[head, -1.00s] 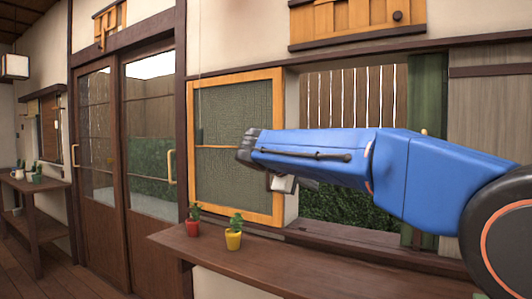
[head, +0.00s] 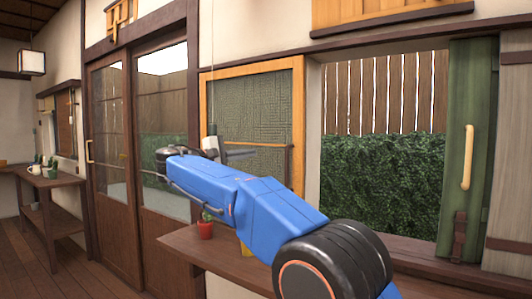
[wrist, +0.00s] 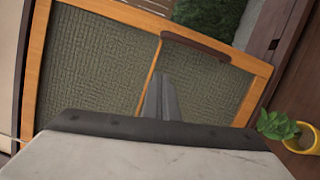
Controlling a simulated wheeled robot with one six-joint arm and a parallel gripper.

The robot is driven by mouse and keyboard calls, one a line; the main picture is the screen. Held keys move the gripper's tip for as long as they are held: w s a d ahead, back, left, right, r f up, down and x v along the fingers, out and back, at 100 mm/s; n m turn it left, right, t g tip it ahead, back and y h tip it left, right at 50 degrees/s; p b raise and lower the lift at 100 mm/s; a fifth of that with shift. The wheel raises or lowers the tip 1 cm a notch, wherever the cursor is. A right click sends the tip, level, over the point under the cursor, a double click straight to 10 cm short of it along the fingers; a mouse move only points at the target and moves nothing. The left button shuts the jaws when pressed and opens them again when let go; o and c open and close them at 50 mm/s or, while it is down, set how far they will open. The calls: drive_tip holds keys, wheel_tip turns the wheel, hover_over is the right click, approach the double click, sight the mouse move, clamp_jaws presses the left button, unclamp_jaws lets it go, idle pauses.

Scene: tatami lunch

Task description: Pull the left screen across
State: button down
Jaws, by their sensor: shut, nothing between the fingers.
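The left screen (head: 250,100) is an orange wooden frame with grey-green woven panels and a thin middle rail. It stands at the left of the window, with the opening to its right. In the wrist view the screen (wrist: 100,65) fills most of the picture, tilted, with a dark brown handle (wrist: 197,47) on the frame edge beside the opening. My gripper (head: 238,154) is in front of the screen's lower middle, shut and empty. Its fingers (wrist: 160,90) point at the panel near the middle rail, short of the handle. I cannot tell whether they touch the panel.
A wooden ledge (head: 200,250) runs below the window, with a red pot plant (head: 205,226) and a yellow pot (wrist: 303,138) on it. A green shutter (head: 465,150) stands right of the opening; a hedge (head: 385,180) shows through. Glazed doors (head: 160,110) are at left.

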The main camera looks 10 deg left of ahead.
drive_tip(key=x, duration=0.9)
drive_tip(key=shift+w+d, duration=0.15)
drive_tip(key=shift+w, duration=0.05)
drive_tip(key=shift+s+d+r, duration=0.3)
drive_tip(key=shift+s+d, duration=0.2)
drive_tip(key=shift+d, duration=0.3)
drive_tip(key=shift+s+d+r, duration=0.1)
drive_tip(key=shift+s+d, duration=0.05)
drive_tip(key=shift+d, duration=0.3)
drive_tip(key=shift+s+d, duration=0.2)
drive_tip(key=shift+d, duration=0.3)
drive_tip(key=shift+d, duration=0.15)
drive_tip(key=s+d, duration=0.5)
drive_tip(key=d, duration=0.8)
drive_tip(key=s+d, duration=0.6)
drive_tip(key=d, duration=0.8)
drive_tip(key=s+d, duration=0.6)
drive_tip(key=d, duration=0.8)
drive_tip(key=shift+s, duration=0.1)
